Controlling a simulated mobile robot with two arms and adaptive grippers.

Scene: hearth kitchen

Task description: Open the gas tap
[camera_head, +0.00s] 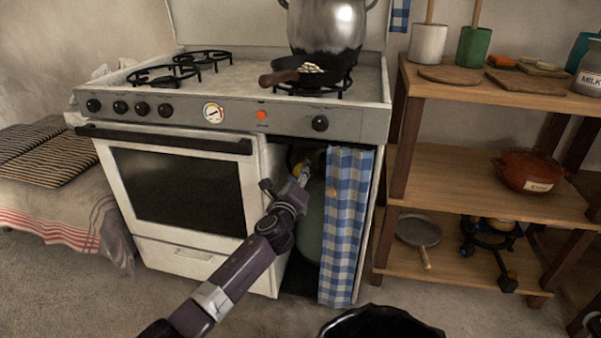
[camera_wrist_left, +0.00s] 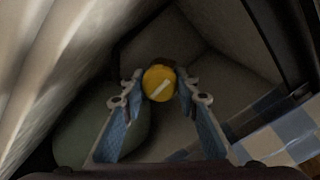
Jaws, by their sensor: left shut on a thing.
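The gas tap is a round yellow knob (camera_wrist_left: 159,83) with a pale pointer line running diagonally, lower left to upper right. It sits in the opening beside the oven, and a bit of yellow shows in the head view (camera_head: 299,169). My left gripper (camera_head: 303,172) reaches into this opening. In the left wrist view its two fingers (camera_wrist_left: 159,86) are closed on opposite sides of the knob. A grey-green gas cylinder (camera_head: 311,220) stands below, partly hidden by my arm and the curtain. My right gripper is not in view.
A blue and white checked curtain (camera_head: 346,225) hangs just right of my gripper. The white oven door (camera_head: 180,186) is on the left. A pot (camera_head: 327,25) and a black pan (camera_head: 318,77) stand on the stove. A wooden shelf (camera_head: 450,170) stands at the right.

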